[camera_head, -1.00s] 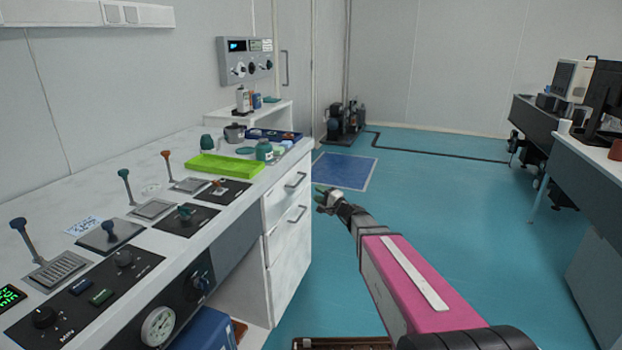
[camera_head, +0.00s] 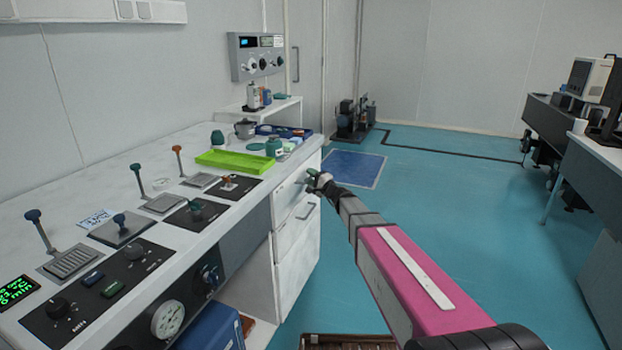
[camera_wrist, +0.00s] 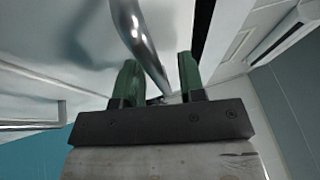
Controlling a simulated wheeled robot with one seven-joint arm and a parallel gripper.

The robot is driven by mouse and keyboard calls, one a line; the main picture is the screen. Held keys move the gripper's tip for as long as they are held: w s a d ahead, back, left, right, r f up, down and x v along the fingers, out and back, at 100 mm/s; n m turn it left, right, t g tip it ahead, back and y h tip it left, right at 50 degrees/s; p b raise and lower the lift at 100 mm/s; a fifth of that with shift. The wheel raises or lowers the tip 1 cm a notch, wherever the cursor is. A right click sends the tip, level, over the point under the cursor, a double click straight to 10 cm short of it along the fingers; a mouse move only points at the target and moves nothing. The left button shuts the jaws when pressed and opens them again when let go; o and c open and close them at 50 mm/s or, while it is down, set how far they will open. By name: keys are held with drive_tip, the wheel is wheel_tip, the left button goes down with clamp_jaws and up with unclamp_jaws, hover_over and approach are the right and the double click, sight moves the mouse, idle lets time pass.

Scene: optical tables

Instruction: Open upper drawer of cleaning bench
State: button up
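The cleaning bench (camera_head: 150,175) has a white drawer stack at its right end. The upper drawer (camera_head: 287,200) looks closed, and its handle is mostly hidden behind my gripper (camera_head: 314,176). In the wrist view the upper drawer's metal bar handle (camera_wrist: 140,42) runs down between the two green fingers of my gripper (camera_wrist: 158,82). The fingers are apart, one on each side of the bar, with gaps showing. The lower drawer (camera_head: 297,245) is closed, with its handle (camera_head: 306,211) visible below my gripper.
A blue box (camera_head: 212,330) sits under the bench. The teal floor (camera_head: 440,210) to the right is free.

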clamp_jaws()
drive_tip(key=s+d, duration=0.4)
drive_tip(key=d, duration=0.7)
drive_tip(key=s+d, duration=0.4)
drive_tip(key=d, duration=0.7)
drive_tip(key=s+d, duration=0.4)
drive_tip(key=d, duration=0.7)
drive_tip(key=shift+d, duration=0.35)
drive_tip(key=shift+s, duration=0.1)
unclamp_jaws()
drive_tip(key=v, duration=1.1)
